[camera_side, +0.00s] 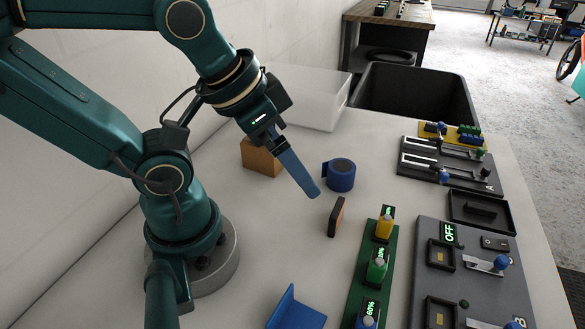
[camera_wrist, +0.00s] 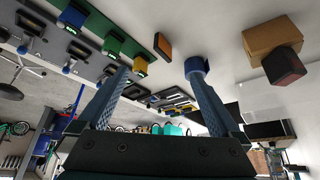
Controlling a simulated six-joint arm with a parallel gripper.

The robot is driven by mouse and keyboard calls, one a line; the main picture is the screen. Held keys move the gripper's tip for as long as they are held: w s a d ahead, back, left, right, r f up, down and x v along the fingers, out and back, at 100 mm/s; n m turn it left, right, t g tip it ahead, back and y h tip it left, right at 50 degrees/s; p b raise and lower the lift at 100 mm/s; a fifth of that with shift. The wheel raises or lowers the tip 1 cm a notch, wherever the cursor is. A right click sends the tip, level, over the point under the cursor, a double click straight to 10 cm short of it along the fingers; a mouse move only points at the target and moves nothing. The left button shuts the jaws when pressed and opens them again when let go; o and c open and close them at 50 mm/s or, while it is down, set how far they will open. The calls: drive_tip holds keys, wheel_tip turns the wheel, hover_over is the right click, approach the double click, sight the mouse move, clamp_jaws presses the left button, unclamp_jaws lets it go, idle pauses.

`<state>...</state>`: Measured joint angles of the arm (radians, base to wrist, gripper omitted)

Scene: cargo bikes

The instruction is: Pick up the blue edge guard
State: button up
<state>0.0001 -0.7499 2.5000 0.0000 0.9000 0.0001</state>
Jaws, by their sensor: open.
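The blue edge guard (camera_side: 294,311) is an L-shaped piece with one flap upright and one flat on the table, at the bottom of the side view and cut off by its edge. I cannot make it out in the wrist view. My gripper (camera_side: 314,190) is above the table, well behind the guard in the side view, pointing down and to the right. In the wrist view my gripper (camera_wrist: 160,76) has its two blue fingers wide apart with nothing between them.
A blue tape roll (camera_side: 340,175), an orange-and-black block (camera_side: 336,217) and a cardboard box (camera_side: 260,157) stand near my gripper. A green slider panel (camera_side: 366,275) lies right of the guard, with a grey switch panel (camera_side: 475,285) beyond. A black bin (camera_side: 415,92) stands at the back.

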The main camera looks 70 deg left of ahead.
drive_tip(key=c, duration=0.8)
drive_tip(key=shift+f, duration=0.1)
drive_tip(key=n+g+h, duration=0.7)
drive_tip(key=g, duration=0.6)
approach(272, 327)
drive_tip(key=s+f, duration=0.1)
drive_tip(key=s+d+f, duration=0.1)
drive_tip(key=f, duration=0.1)
drive_tip(key=shift+s+d+f+n+g+h, duration=0.35)
drive_tip(key=shift+d+f+n+g+h, duration=0.4)
drive_tip(key=shift+n+h, duration=0.25)
drive_tip(key=shift+x, duration=2.55)
